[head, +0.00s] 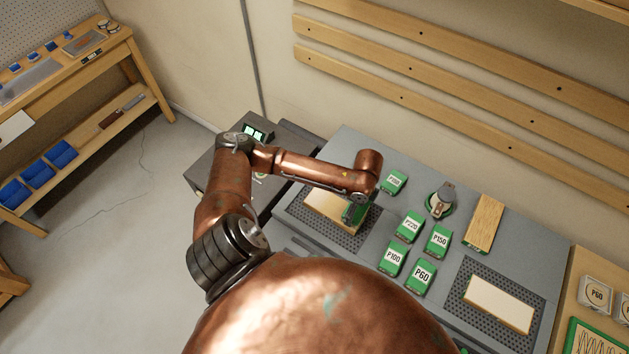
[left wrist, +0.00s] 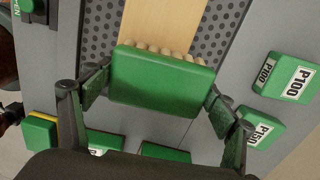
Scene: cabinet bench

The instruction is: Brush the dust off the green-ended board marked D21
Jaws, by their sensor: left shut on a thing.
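My left gripper (head: 357,208) is shut on a green-backed brush (left wrist: 160,82) with a row of pale bristle tufts. The brush is over a pale wooden board (head: 328,206) on the left perforated mat; I cannot tell whether the bristles touch it. In the left wrist view the board (left wrist: 165,22) runs under the bristles, and both fingers flank the green back. The arm and brush hide the board's right end. A second pale board (head: 499,303) lies on the right perforated mat. No D21 mark or green end is readable on either board. My right gripper is not in view.
Several green labelled blocks, among them P100 (head: 392,258) and P150 (head: 437,241), stand between the mats. A grey-topped tool (head: 441,201) and a wooden piece (head: 485,222) are behind. Slatted rails (head: 440,93) line the wall.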

